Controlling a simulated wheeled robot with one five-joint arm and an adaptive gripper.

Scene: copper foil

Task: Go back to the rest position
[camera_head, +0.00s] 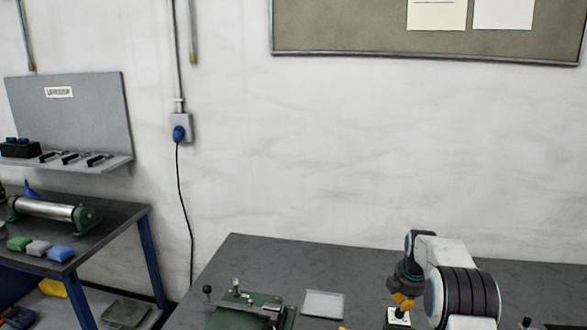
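My arm stands at the lower right of the head view, white with black bands, bent down over the dark workbench (250,262). My gripper (401,303) points down and shows small orange finger parts. Directly under or between its fingertips is a small white piece with a dark base (399,318). I cannot tell whether the fingers touch it or are closed on it. The lower part is cut by the picture's edge.
A green hand device (245,310) with black knobs stands left on the bench, beside a pale flat plate (323,305). Dark items sit at the lower right edge. A side table (110,215) with a roller (48,211) and coloured blocks stands left. A wall is behind.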

